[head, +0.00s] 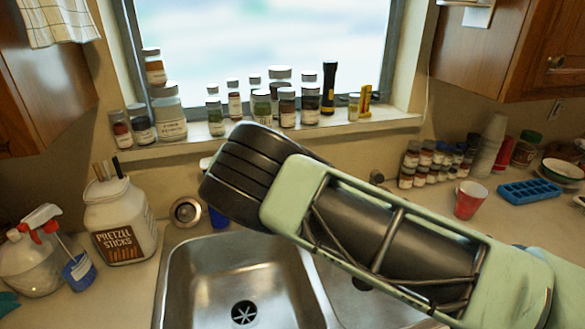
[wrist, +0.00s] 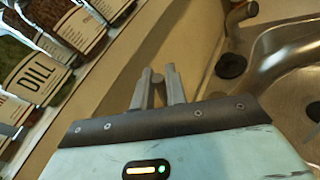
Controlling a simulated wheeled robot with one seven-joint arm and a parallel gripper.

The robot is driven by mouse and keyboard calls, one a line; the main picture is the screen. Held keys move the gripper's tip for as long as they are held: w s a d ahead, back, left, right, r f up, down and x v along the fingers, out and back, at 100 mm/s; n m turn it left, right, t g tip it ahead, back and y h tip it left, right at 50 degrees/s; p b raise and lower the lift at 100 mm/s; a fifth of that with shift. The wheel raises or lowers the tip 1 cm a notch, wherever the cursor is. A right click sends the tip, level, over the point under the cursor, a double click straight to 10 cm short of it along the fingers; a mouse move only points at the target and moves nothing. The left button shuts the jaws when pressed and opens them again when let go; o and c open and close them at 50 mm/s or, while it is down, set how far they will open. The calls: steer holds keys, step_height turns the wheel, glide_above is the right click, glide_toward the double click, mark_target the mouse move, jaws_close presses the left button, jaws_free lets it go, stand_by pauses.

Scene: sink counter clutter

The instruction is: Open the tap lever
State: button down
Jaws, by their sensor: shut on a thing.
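My gripper shows in the wrist view (wrist: 157,85), its two grey fingers shut on a slim grey piece with a rounded end, which appears to be the tap lever (wrist: 157,78). The lever's base is hidden by my gripper body. A curved metal piece, which looks like the tap spout (wrist: 240,14), stands to the right of the fingers, apart from them. In the head view my arm covers the middle of the sink's back edge, so the fingers and most of the tap are hidden there.
The steel sink (head: 180,285) lies below my arm. Jars such as the dill jar (wrist: 40,88) line the sill close to the gripper. A pretzel jar (head: 122,225) and spray bottle (head: 35,262) stand left. A red cup (head: 469,200) and blue ice tray (head: 528,191) sit right.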

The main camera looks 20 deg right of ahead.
steer(key=shift+w+r+n+g+y, duration=0.15)
steer(key=shift+w+n+g+y, duration=0.05)
steer(key=shift+w+n+g, duration=0.3)
steer(key=shift+w+r+n+g+y, duration=0.2)
steer(key=shift+w+n+g, duration=0.2)
steer(key=shift+w, duration=0.2)
steer(key=c, duration=1.4)
jaws_free()
steer(key=shift+a, duration=0.1)
steer(key=b+v, duration=0.6)
steer(key=v, duration=1.1)
steer(key=shift+s+b, duration=0.15)
steer(key=shift+b, duration=0.25)
